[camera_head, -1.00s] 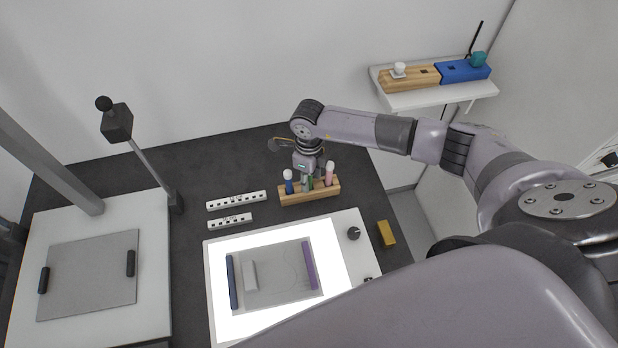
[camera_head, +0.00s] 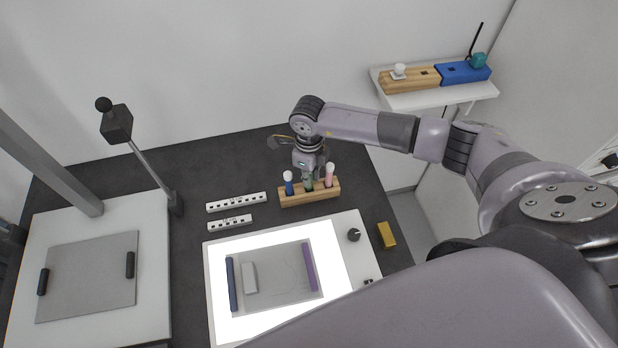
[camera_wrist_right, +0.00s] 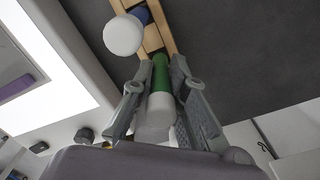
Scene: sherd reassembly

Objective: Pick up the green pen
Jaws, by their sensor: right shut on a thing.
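The green pen (camera_wrist_right: 160,76) stands in the middle of the wooden holder (camera_head: 322,196), its white end between the fingers of my right gripper (camera_wrist_right: 168,108). The gripper is shut on the pen. In the head view the right gripper (camera_head: 309,181) covers most of the pen, and only a little green (camera_head: 309,185) shows below it. The pen's lower end is hidden in the holder. My left gripper is not in view.
A blue pen (camera_head: 289,185) and a pink pen (camera_head: 329,175) stand on either side in the holder. White slotted strips (camera_head: 236,201) lie left of it. A lit panel (camera_head: 217,292) is in front, with a yellow block (camera_head: 386,234) to its right.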

